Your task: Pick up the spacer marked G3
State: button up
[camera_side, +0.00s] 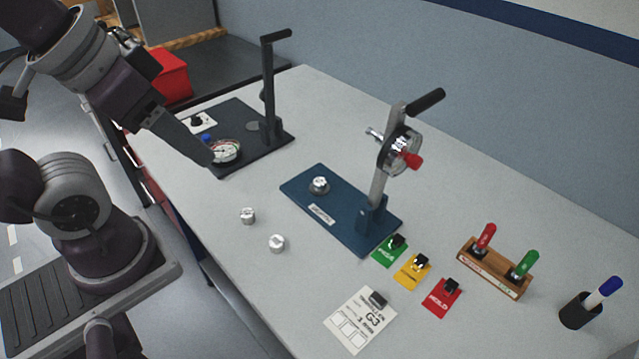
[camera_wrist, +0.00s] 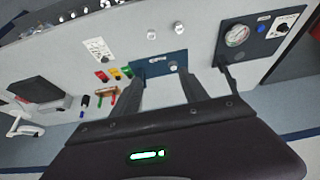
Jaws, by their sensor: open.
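Three small silver cylindrical spacers are in view, their marks too small to read. One spacer (camera_side: 277,243) and another spacer (camera_side: 248,216) stand apart on the grey bench; they also show in the wrist view (camera_wrist: 151,34) and (camera_wrist: 179,27). A third spacer (camera_side: 319,184) sits on the blue fixture base (camera_side: 345,236). A white card (camera_side: 352,329) reads G-3 and has a dark clip on its edge. My gripper (camera_side: 213,160) is open and empty, in front of the black gauge stand in the side view. Its two fingers (camera_wrist: 163,80) show spread in the wrist view.
The blue fixture has an upright post (camera_side: 378,180) with a black lever. A black stand (camera_side: 267,155) carries a round dial. Green, yellow and red tags (camera_side: 443,298), a wooden marker rack (camera_side: 491,272) and a pen cup (camera_side: 577,313) lie right. Bench around the loose spacers is clear.

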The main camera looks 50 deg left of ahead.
jog(key=w+d+f+n+g+h, duration=0.3)
jog(key=w+f+n+g+h, duration=0.1)
jog(key=w+n+g, duration=0.1)
jog(key=n+t+h, duration=0.7)
jog(key=n, duration=1.3)
send_near(319, 181)
jog(key=shift+x, duration=0.9)
jog(key=x, duration=0.6)
jog(key=shift+w+d+f, duration=0.15)
jog(key=shift+d+f, duration=0.05)
jog(key=shift+d, duration=0.1)
grip_shut()
